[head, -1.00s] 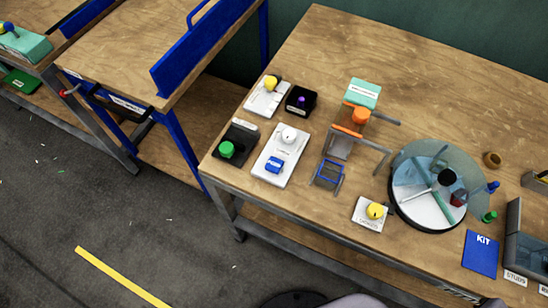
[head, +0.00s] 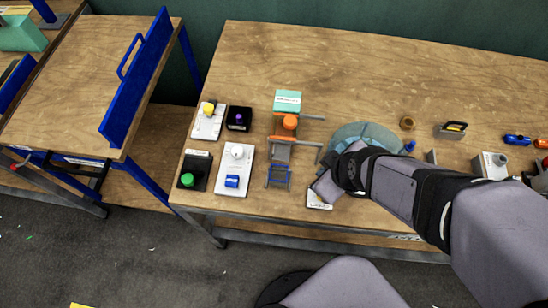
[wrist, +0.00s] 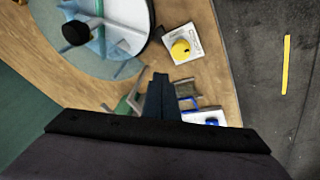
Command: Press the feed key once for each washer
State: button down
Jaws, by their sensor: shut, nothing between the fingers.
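My gripper (wrist: 160,95) is shut and empty, its dark fingers together in the wrist view. In the head view my arm covers the fingertips. A white box with a round yellow button (wrist: 181,49) lies beyond the fingers in the wrist view, apart from them. In the head view only a labelled edge of this box (head: 318,203) shows under my arm. Left of it are a white panel with a blue key (head: 232,181) and a white knob (head: 237,152), and a dark box with a green button (head: 187,179). I cannot read which is the feed key, nor make out washers.
The round carousel (head: 350,133) is partly hidden behind my arm. A press with an orange knob (head: 290,122) and a blue frame (head: 278,177) stand left of my arm. A yellow-knobbed box (head: 209,107) and black box (head: 239,118) are further left.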

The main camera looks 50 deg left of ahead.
jog(key=s+a+r+n+y+p, duration=0.2)
jog(key=s+a+r+n, duration=0.1)
jog(key=s+a, duration=0.3)
jog(key=s+a+r+n+g+y+p, duration=0.1)
jog(key=s+a+r+n+y, duration=0.2)
jog(key=s+a, duration=0.4)
jog(key=s, duration=0.4)
jog(key=shift+s+a+r+n+p, duration=0.15)
jog(key=shift+s+a+n+p, duration=0.05)
jog(key=shift+n+p, duration=0.2)
jog(key=shift+f, duration=0.2)
jog(key=b, duration=0.7)
send_over(235, 185)
notch_tip(235, 185, down, 6)
jog(key=shift+a+f, duration=0.1)
jog(key=shift+f, duration=0.15)
jog(key=shift+f+b, duration=0.8)
jog(key=shift+f, duration=0.15)
jog(key=shift+f, duration=0.15)
jog(key=shift+f, duration=0.3)
